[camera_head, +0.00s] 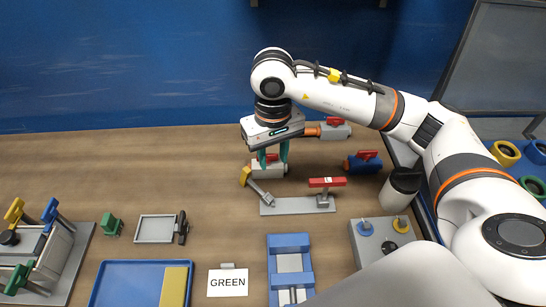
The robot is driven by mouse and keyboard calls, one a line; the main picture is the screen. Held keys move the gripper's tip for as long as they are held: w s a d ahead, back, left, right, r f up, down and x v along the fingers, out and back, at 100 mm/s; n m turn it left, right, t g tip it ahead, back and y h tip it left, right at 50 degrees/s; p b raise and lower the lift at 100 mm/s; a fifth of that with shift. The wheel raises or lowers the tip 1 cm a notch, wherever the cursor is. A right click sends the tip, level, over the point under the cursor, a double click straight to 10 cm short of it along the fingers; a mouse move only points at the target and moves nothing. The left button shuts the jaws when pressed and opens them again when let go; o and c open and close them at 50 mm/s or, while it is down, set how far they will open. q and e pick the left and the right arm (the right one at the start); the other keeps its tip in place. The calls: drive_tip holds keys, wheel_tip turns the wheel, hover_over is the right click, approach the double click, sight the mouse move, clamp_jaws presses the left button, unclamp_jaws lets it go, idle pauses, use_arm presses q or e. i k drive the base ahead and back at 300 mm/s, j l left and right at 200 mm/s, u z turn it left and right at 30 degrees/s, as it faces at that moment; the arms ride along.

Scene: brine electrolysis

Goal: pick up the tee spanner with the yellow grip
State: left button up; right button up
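A yellow tee-shaped handle (14,211) stands at the back of a grey rack at the far left, with a blue tee handle (50,211) and a green one (19,279) near it. It looks like the tee spanner with the yellow grip; its lower part is hidden. My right gripper (273,160) points down at the back middle of the table, far to the right of it. Its teal fingers are apart, around or just behind a red-handled valve (266,170); I cannot tell if they touch it. My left gripper is not in view.
A grey fixture (285,207) with a yellow-ended rod and a red lever stands just in front of my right gripper. In front are a blue tray (124,283), a GREEN card (228,283), a blue holder (289,242) and a grey box (372,250). The back left table is clear.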

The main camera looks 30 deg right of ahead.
sight(267, 199)
drive_tip(key=k+j, duration=0.5)
drive_tip(key=k, duration=0.15)
drive_tip(key=k+j, duration=0.45)
drive_tip(key=k, duration=0.25)
